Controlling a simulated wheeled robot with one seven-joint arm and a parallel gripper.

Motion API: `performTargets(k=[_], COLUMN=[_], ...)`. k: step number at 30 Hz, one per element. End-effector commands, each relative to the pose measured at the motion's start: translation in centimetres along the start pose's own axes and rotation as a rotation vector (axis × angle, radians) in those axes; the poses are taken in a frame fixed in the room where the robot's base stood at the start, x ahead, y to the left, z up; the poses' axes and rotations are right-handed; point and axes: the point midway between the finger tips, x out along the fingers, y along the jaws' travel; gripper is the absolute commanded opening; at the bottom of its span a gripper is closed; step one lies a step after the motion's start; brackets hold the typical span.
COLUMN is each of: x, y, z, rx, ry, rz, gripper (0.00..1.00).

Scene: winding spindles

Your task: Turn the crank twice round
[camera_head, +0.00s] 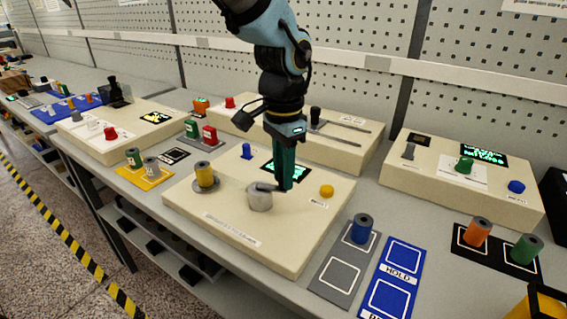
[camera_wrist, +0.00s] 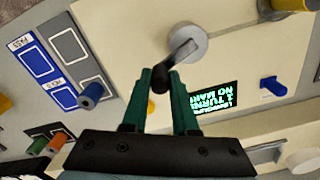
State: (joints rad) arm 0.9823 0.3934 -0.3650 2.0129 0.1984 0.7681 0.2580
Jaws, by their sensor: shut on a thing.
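The crank is a pale grey round hub (camera_head: 260,198) with a short dark grey arm, on the top of the middle cream box (camera_head: 225,233). The hub also shows in the wrist view (camera_wrist: 187,42), where its arm ends in a dark knob (camera_wrist: 159,82). My gripper (camera_head: 284,187) points down at the right of the hub. In the wrist view, its green fingers (camera_wrist: 160,76) stand on either side of the knob and are shut on it. The fingers hide the knob in the head view. A lit display (camera_wrist: 212,98) shows green text, upside down in the wrist view and only partly legible.
The middle box also bears a yellow spool (camera_head: 205,177), a blue switch (camera_head: 247,151) and a yellow button (camera_head: 327,190). A blue spool (camera_head: 361,229) stands on a grey mat to the right. Other cream boxes stand behind and on both sides.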

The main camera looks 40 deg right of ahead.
Motion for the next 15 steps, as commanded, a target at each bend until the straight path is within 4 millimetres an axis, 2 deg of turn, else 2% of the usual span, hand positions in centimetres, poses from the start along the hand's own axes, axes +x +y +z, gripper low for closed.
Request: performTargets(k=[15], x=[-0.3], y=[1.3], z=[2.1], rx=[0.482], ry=[-0.001], rz=[0.003], gripper=[0.00])
